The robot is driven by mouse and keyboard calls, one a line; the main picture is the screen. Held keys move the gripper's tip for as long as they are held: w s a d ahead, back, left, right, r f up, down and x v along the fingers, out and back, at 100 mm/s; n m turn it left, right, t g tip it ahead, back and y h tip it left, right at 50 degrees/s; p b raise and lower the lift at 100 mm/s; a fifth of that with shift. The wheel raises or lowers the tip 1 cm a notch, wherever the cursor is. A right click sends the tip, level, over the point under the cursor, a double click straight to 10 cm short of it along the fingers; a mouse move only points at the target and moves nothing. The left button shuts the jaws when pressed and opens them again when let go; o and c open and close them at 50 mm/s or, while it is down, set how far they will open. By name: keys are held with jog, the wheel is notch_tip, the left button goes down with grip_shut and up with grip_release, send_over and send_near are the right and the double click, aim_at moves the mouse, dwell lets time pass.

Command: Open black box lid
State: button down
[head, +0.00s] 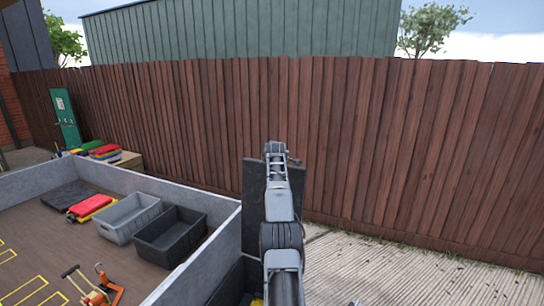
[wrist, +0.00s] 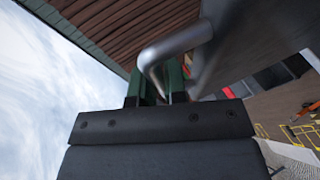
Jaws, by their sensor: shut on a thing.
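The black box lid (head: 254,185) stands close to upright in the head view, partly hidden behind my arm. In the wrist view it shows as a grey-black panel (wrist: 262,40) at upper right, with a bent silver handle (wrist: 175,46) on it. My gripper (head: 277,152) is at the lid, and its two dark green fingers (wrist: 160,86) are shut on the handle. A dark box part (head: 236,284) shows low beside my arm, with something yellow in it. The rest of the box is hidden.
A grey-walled enclosure (head: 207,262) lies to the left. It holds a black crate (head: 170,246), a grey crate (head: 122,225), red and yellow pieces (head: 88,207) and an orange tool (head: 97,292). A wooden fence (head: 400,150) stands behind. Paved ground (head: 385,270) at right is clear.

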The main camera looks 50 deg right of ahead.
jog(key=c, duration=1.2)
grip_release()
jog(key=shift+s+a+f+b, duration=0.1)
jog(key=shift+b, duration=0.35)
jog(key=shift+s+a+b, duration=0.35)
jog(key=shift+a+b, duration=0.05)
jog(key=shift+b, duration=0.85)
jog(key=shift+r+b+v, duration=0.2)
jog(key=shift+b+v, duration=2.35)
jog(key=shift+v, duration=0.65)
jog(key=shift+r+b+v, duration=0.15)
jog(key=shift+b+v, duration=2.4)
jog(key=shift+v, duration=0.65)
jog(key=shift+w+d, duration=0.15)
